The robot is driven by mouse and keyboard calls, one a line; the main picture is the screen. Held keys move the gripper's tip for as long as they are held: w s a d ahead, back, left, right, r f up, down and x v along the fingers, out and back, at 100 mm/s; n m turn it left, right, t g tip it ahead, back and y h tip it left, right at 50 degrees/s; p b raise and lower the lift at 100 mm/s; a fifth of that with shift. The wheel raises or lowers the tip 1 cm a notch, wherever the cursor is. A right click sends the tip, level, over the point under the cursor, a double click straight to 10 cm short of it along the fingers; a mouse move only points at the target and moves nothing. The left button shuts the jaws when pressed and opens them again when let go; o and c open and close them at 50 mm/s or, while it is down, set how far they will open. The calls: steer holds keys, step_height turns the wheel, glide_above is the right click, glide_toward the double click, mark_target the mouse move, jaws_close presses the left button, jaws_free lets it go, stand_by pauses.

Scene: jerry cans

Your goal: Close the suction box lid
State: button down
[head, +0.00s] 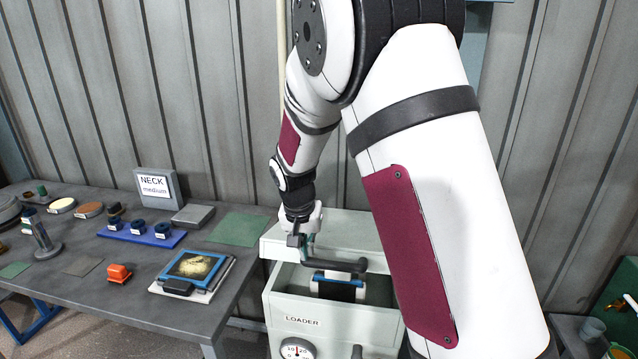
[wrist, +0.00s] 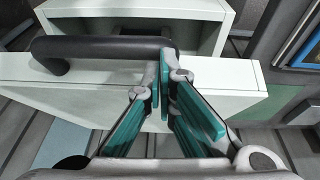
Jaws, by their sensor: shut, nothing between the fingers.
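The suction box (head: 300,305) is a pale green-white cabinet marked LOADER. Its lid (head: 335,228) is open at the back, and the box's inside shows below it. A black bar handle (head: 335,265) is fixed to the lid. My gripper (head: 305,243) is at the left end of this handle in the head view. In the wrist view my gripper (wrist: 165,78) is shut, its teal fingers together and empty, beside one end of the handle (wrist: 105,48) and over the lid (wrist: 75,75). Whether the fingertips touch the lid or handle I cannot tell.
A blue and black item (head: 340,288) sits inside the box. A grey table (head: 120,250) on the left holds several things, including a blue-framed picture (head: 195,266) near the box and a NECK sign (head: 155,187). A corrugated wall (head: 190,90) stands close behind.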

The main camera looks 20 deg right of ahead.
steer(key=s+a+f+b, duration=0.1)
steer(key=s+a+f, duration=0.1)
steer(key=f, duration=1.1)
steer(key=shift+s+a, duration=0.15)
steer(key=shift+s, duration=0.6)
steer(key=s+a+r+n+y+p, duration=0.1)
steer(key=s+r, duration=0.4)
steer(key=r, duration=0.4)
steer(key=s+a+r+n+t, duration=0.1)
steer(key=s+r, duration=0.4)
steer(key=r, duration=0.4)
steer(key=s+a+r+n+y+p, duration=0.1)
steer(key=s+r, duration=0.4)
steer(key=r, duration=0.4)
steer(key=s+r+n+t, duration=0.2)
steer(key=s+r, duration=0.5)
steer(key=s, duration=0.5)
steer(key=shift+s+d+n, duration=0.4)
steer(key=shift+d+n, duration=0.05)
steer(key=shift+n, duration=0.35)
